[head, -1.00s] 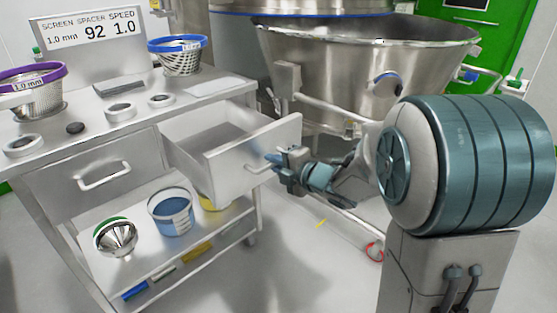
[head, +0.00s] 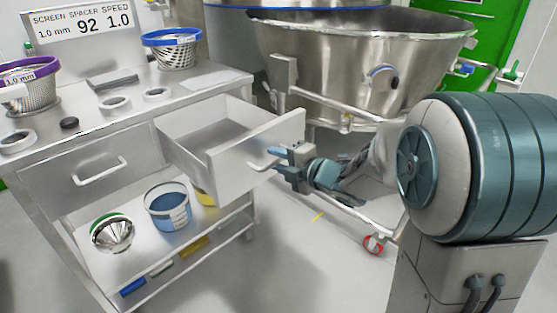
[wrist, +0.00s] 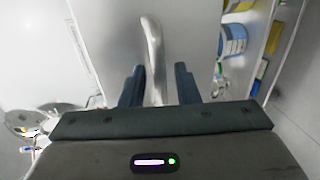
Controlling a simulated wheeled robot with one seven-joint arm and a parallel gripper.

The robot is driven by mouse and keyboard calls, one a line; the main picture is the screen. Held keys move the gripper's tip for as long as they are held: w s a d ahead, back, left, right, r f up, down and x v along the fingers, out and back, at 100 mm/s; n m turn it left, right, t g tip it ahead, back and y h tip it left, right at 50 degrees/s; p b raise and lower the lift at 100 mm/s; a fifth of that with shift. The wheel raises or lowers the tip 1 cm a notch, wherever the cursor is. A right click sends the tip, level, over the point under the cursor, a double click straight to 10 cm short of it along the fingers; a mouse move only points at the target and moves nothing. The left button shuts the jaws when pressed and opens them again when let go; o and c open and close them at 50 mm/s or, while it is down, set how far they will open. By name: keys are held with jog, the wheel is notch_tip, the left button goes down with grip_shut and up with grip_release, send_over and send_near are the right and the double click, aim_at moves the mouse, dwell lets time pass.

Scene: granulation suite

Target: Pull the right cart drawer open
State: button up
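The right cart drawer (head: 240,158) is pulled well out of the cart, its interior exposed and empty where I can see it. Its bar handle (wrist: 152,50) is on the drawer front, partly hidden behind my fingers in the head view. My gripper (head: 270,158) is at the handle. In the wrist view, the two fingers of my gripper (wrist: 160,84) are apart, with the handle end between them and a clear gap on its right side. The left cart drawer (head: 60,190) is shut, its handle (head: 100,175) bare.
The cart top (head: 200,88) holds sieve baskets, rings and a sign. A large steel bowl (head: 350,70) on a wheeled frame stands behind my arm. Floor is clear before the drawer.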

jog(key=p+v, duration=0.3)
jog(key=v, duration=1)
jog(key=shift+s+d, duration=0.3)
jog(key=shift+r, duration=0.1)
jog(key=d+r+m+h+p, duration=0.5)
jog(key=r+m+h+p, duration=0.1)
jog(key=r+m+p, duration=0.2)
jog(key=d+r+m+h+p, duration=0.5)
jog(key=r+m+p, duration=0.3)
jog(key=p, duration=0.1)
jog(key=s+a+r+m+g+p, duration=0.3)
jog(key=s+r+m+g+p, duration=0.1)
jog(key=s+m+p, duration=0.1)
jog(key=s+a+r+m+g+p, duration=0.3)
jog(key=s+r+m+g+p, duration=0.1)
jog(key=s, duration=0.6)
jog(key=r+m+p, duration=0.1)
jog(key=m+p, duration=0.1)
jog(key=p, duration=0.1)
jog(key=shift+s+p, duration=0.35)
jog(key=shift+d, duration=0.15)
